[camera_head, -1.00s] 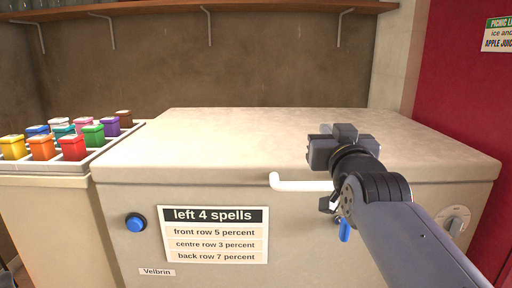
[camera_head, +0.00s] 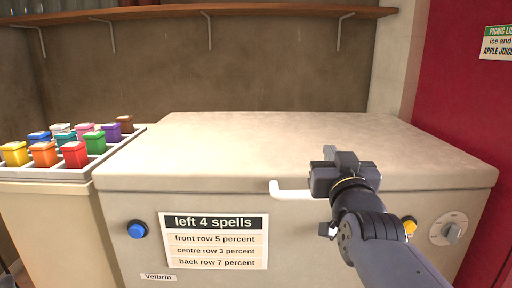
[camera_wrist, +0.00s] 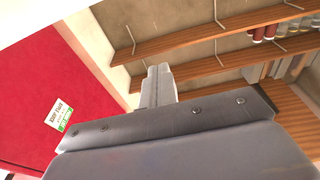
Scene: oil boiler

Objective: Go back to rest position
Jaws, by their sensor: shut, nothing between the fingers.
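My gripper (camera_head: 331,155) is in front of the pale boiler cabinet (camera_head: 230,150), near the right part of its top front edge. It points away from me and covers part of the white handle (camera_head: 292,190). Its fingers are together with nothing between them. In the wrist view the closed fingers (camera_wrist: 158,85) point up towards the wall and shelves. My gripper holds nothing.
A blue button (camera_head: 137,229), a sign (camera_head: 213,241), a yellow button (camera_head: 409,226) and a grey dial (camera_head: 453,230) are on the cabinet front. A tray (camera_head: 50,173) of coloured boxes stands left. A shelf (camera_head: 230,10) runs above. The cabinet top is clear.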

